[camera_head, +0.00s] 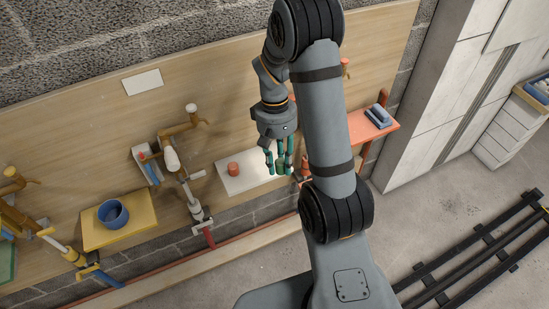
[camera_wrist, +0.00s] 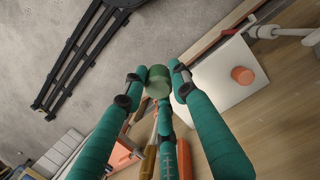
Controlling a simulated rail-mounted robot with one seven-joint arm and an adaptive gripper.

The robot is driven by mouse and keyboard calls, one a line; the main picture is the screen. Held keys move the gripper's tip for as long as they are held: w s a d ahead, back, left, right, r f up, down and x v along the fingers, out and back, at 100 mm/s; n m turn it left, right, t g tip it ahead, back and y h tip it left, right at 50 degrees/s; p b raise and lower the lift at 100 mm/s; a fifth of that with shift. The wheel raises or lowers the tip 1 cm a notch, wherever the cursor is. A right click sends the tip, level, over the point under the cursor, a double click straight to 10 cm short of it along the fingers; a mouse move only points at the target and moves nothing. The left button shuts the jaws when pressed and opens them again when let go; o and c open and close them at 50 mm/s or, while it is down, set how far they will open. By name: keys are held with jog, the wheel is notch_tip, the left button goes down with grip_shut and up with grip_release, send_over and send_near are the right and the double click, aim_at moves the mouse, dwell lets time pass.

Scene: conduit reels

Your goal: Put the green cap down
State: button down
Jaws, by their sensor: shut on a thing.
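The green cap (camera_wrist: 158,80) is held between the teal fingertips of my gripper (camera_wrist: 157,88) in the wrist view. In the head view my gripper (camera_head: 281,165) hangs at the right end of a white shelf (camera_head: 232,184), with the green cap (camera_head: 281,167) partly hidden between its fingers. An orange-red cap (camera_head: 233,169) stands on the left part of that shelf. In the wrist view the white shelf (camera_wrist: 225,88) lies to the right of the green cap, with the orange cap (camera_wrist: 242,75) on it. I cannot tell how high the green cap is above the shelf.
A yellow shelf (camera_head: 135,232) with a blue pot (camera_head: 112,214) is at left. An orange shelf (camera_head: 372,130) with a blue-grey item (camera_head: 378,116) is at right. Pipes and valves (camera_head: 182,170) stick out beside the white shelf. Its middle is bare.

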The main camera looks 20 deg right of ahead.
jog(key=shift+w+a+n+t, duration=0.3)
jog(key=shift+w+a+t, duration=0.1)
jog(key=shift+w, duration=0.05)
jog(key=shift+w+a+t, duration=0.1)
jog(key=shift+a+t, duration=0.05)
jog(key=shift+t, duration=0.45)
jog(key=p, duration=0.2)
send_over(255, 165)
notch_tip(255, 165, down, 7)
jog(key=shift+f+p, duration=0.45)
jog(key=shift+f, duration=1.55)
